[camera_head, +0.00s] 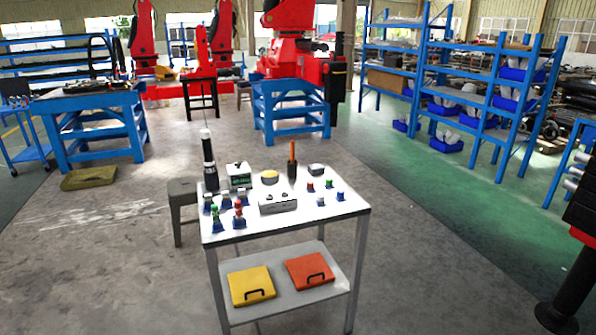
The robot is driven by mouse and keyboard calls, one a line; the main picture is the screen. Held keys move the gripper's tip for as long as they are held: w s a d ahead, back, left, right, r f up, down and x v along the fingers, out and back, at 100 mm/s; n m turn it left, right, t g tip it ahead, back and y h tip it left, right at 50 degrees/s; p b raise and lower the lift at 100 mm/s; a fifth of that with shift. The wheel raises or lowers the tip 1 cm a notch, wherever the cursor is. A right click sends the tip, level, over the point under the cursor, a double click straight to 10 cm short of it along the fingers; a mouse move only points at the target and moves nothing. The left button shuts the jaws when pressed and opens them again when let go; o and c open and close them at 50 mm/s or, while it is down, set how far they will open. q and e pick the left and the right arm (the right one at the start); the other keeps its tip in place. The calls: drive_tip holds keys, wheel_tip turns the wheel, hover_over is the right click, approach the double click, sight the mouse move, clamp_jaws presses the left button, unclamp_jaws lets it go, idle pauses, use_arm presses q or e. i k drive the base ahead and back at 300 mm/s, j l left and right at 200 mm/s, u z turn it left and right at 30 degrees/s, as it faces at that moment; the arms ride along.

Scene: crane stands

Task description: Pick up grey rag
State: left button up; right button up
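I cannot make out a grey rag for certain. A small grey, dark-topped item (317,170) lies at the back right of the white table (338,207); it is too small to tell whether it is cloth. It sits right of an upright orange-and-black tool (292,168). Neither of my grippers is in view.
The tabletop also holds a grey box (278,203), a black-and-white cylinder (209,162), a small meter (239,175) and several small coloured parts. The lower shelf (310,294) carries yellow (251,286) and orange (310,271) cases.

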sight(314, 169)
drive_tip(key=i+l+u, duration=0.2)
drive_tip(key=u, duration=0.2)
drive_tip(key=i+l+u, duration=0.15)
drive_tip(key=u, duration=0.25)
drive_tip(key=i+l+u, duration=0.1)
drive_tip(key=l+u, duration=0.3)
drive_tip(key=j, duration=0.1)
